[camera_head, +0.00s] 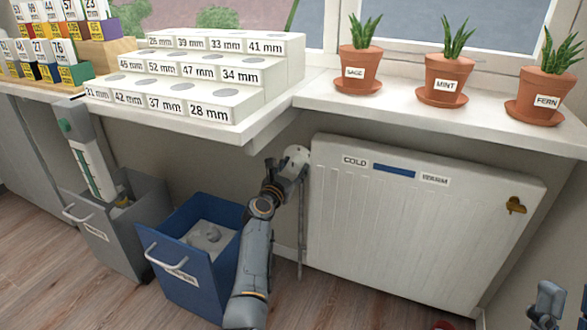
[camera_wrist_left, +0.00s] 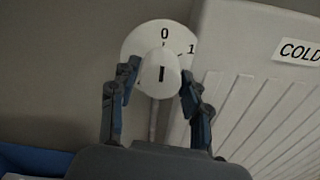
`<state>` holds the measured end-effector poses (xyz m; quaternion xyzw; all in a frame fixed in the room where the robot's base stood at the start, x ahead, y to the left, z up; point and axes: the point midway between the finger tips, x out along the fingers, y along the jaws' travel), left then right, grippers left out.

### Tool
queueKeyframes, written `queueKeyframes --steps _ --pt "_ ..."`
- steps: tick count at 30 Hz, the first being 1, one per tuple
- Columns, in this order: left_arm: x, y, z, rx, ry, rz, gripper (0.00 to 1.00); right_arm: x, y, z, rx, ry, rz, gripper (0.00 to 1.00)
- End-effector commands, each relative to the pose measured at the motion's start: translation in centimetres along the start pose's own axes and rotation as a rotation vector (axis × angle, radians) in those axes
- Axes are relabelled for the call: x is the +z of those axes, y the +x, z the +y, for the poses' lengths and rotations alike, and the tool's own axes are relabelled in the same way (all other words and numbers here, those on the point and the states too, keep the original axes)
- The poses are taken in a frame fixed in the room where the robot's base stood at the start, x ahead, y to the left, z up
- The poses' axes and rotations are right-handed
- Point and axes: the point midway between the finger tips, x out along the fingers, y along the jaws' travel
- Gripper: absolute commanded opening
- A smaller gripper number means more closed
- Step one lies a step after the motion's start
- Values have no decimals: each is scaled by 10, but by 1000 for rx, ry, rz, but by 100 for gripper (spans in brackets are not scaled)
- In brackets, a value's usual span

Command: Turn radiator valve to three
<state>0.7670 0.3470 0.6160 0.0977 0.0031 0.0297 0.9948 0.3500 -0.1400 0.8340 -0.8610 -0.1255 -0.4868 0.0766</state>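The white radiator valve (camera_head: 297,154) is at the upper left corner of the white radiator (camera_head: 420,235). In the left wrist view its round dial (camera_wrist_left: 138,38) shows 0 at the top and 1 to the right. The mark on the valve knob (camera_wrist_left: 162,60) points up towards 0. My left gripper (camera_wrist_left: 160,80) faces the knob, one finger on each side, with what look like narrow gaps; it also shows at the valve in the head view (camera_head: 288,168). My right gripper (camera_head: 547,298) is at the lower right, away from the radiator; its fingers are unclear.
COLD and WARM labels flank a blue bar (camera_head: 394,171) on the radiator. Three potted plants (camera_head: 446,78) stand on the sill above. A blue bin (camera_head: 185,265) and a grey bin (camera_head: 112,235) stand left of my left arm. A stepped white rack (camera_head: 200,80) overhangs them.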

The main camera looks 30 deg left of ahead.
Motion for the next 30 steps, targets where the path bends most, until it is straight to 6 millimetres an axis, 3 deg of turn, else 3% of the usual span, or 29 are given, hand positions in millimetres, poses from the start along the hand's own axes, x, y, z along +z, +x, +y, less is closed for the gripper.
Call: queueKeyframes --steps 1,4,5,17,30 --pt "0 0 0 0 0 0 30 0 0 0 0 0 0 32" --pt "0 0 0 0 0 0 10 0 0 0 0 0 0 32" --pt "0 0 0 0 0 0 8 0 0 0 0 0 0 32" --pt "0 0 0 -1 84 -1 8 1 0 0 0 0 -7 32" --pt "-1 0 1 1 454 -10 8 5 0 0 1 -1 -25 32"
